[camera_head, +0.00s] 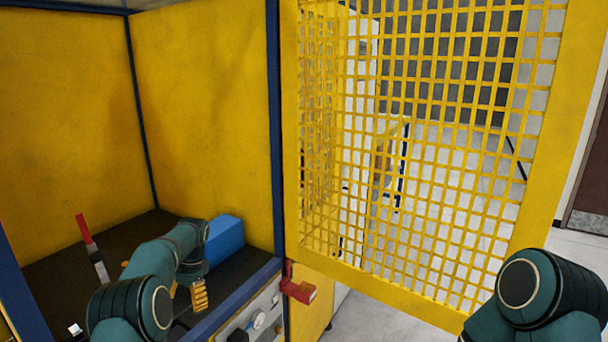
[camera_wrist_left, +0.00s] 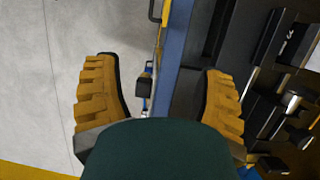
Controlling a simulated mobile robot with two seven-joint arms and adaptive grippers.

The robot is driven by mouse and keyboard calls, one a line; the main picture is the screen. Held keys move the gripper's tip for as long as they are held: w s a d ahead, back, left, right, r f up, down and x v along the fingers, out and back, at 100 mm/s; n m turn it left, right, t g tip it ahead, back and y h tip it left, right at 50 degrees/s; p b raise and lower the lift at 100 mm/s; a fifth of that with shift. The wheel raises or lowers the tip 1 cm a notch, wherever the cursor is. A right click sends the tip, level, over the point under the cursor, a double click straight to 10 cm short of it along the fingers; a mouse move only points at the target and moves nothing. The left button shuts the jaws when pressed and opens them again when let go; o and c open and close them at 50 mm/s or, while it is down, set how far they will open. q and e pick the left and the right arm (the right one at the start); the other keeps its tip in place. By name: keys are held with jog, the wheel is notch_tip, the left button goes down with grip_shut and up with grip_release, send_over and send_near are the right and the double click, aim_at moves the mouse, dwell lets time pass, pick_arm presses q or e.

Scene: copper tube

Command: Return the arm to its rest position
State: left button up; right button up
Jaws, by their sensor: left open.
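My left arm (camera_head: 165,255) reaches in from the lower left over the dark worktop of the yellow cabinet. My left gripper (camera_head: 199,295) points down near the worktop's front edge, with one yellow finger clearly showing. In the left wrist view the gripper (camera_wrist_left: 160,98) has its two ridged yellow fingers wide apart, with nothing held between them. Below the fingers are the blue front rail (camera_wrist_left: 179,55) and pale floor. My right arm (camera_head: 545,295) shows at the lower right, in front of the mesh door; its gripper is out of view.
A blue box (camera_head: 224,240) sits on the worktop beside my left arm. A red-handled tool (camera_head: 84,230) stands at the left. A red latch (camera_head: 298,286) sticks out by the front panel with gauges (camera_head: 259,320). The yellow mesh door (camera_head: 430,284) stands open at the right.

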pick_arm(q)
jog(key=s+d+f+n+t+h+b, duration=0.15)
jog(key=s+d+f, duration=0.25)
jog(key=f, duration=0.4)
jog(key=s+d+f+h+b, duration=0.1)
jog(key=s+d+f+b, duration=0.2)
jog(key=f, duration=0.4)
jog(key=s+d+f+n+t+h+b, duration=0.1)
jog(key=s+d+f+h, duration=0.1)
jog(key=s+d+f, duration=0.45)
jog(key=s+d+f+n+t+b, duration=0.1)
jog(key=s+d+f+n+b, duration=0.1)
jog(key=s, duration=0.7)
jog(key=s+d+f+n+t+h+b, duration=0.1)
jog(key=s+d+f+n+b, duration=0.1)
jog(key=s+d, duration=0.3)
jog(key=s+f+n, duration=0.1)
jog(key=s, duration=0.3)
jog(key=shift+s+d+f+t, duration=0.2)
jog(key=shift+f+t, duration=0.15)
